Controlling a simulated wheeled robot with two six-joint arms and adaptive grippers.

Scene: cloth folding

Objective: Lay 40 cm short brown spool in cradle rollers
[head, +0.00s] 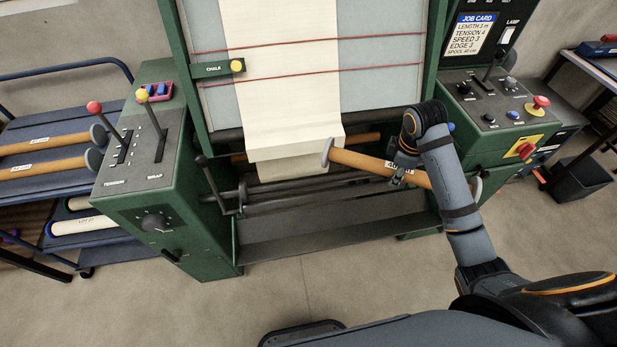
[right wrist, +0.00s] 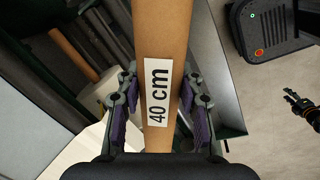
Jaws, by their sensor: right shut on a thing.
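The brown spool (head: 360,161) has grey end discs and hangs roughly level, tilted down to the right, above the front of the machine. My right gripper (head: 401,173) is shut around its middle. In the right wrist view the spool (right wrist: 163,30) lies between the two purple-padded fingers (right wrist: 155,115), its "40 cm" label facing the camera. The cradle rollers (head: 310,193) are dark bars low in the machine, below and left of the spool, and appear empty. A small dark gripper at the right wrist view's right edge looks like my left gripper (right wrist: 300,106); its jaw state is unclear.
Cream cloth (head: 287,80) hangs down over the machine, its lower end just above the rollers. Another brown bar (head: 362,139) lies behind the cloth. Lever (head: 212,180) stands at the rollers' left end. A blue rack (head: 40,130) at left holds more spools.

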